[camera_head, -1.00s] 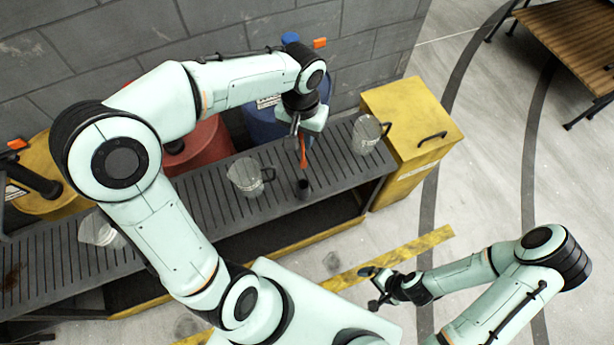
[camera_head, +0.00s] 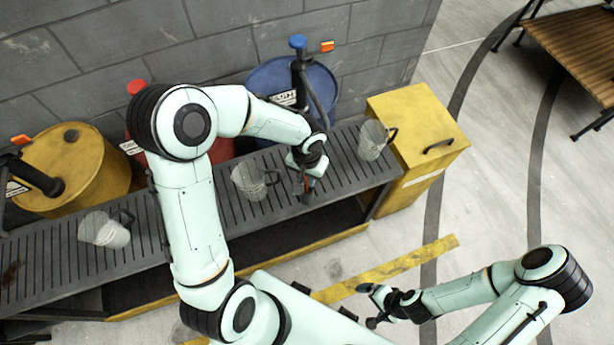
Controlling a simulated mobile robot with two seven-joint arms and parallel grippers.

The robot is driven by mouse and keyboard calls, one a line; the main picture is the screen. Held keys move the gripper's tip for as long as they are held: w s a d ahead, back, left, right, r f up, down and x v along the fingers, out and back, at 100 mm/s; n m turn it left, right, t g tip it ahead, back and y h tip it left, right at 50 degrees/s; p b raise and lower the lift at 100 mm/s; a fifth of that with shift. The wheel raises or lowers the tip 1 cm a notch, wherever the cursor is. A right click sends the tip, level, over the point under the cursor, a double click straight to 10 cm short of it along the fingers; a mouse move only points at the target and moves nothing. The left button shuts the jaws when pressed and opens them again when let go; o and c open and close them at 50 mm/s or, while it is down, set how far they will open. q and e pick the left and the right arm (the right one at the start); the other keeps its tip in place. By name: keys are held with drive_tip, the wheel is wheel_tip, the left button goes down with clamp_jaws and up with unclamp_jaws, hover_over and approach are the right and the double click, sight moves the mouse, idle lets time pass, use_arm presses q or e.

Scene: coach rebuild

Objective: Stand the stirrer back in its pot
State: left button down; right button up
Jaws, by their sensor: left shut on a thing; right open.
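My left gripper (camera_head: 303,177) is low over the slatted bench, shut on the stirrer (camera_head: 309,185). Only a short reddish piece of the stirrer shows below the fingers. The small dark pot (camera_head: 306,198) stands near the bench's front edge, directly below the gripper. The stirrer's lower end meets the pot in the picture; I cannot tell whether it is inside or just above the rim. My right gripper (camera_head: 378,302) is open and empty, over the floor in front of the bench.
Clear jugs stand on the slatted bench (camera_head: 225,205): one just left of the pot (camera_head: 250,182), one to its right (camera_head: 372,140), one farther left (camera_head: 103,231). A yellow cabinet (camera_head: 415,130) closes the right end. Yellow, red and blue drums stand behind.

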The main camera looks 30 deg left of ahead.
use_arm(q)
drive_tip(key=shift+f, duration=0.25)
use_arm(e)
drive_tip(key=shift+s+f, duration=0.1)
drive_tip(key=shift+s, duration=0.05)
use_arm(q)
drive_tip(key=shift+f, duration=0.1)
drive_tip(key=c, duration=1)
unclamp_jaws()
use_arm(e)
drive_tip(key=shift+f, duration=0.1)
use_arm(q)
drive_tip(key=shift+r, duration=0.35)
wheel_tip(320, 180, up, 12)
drive_tip(key=shift+f+p, duration=0.1)
drive_tip(key=shift+p, duration=0.55)
use_arm(e)
drive_tip(key=shift+w+r, duration=0.85)
drive_tip(key=shift+r, duration=0.15)
use_arm(q)
drive_tip(key=shift+f, duration=0.1)
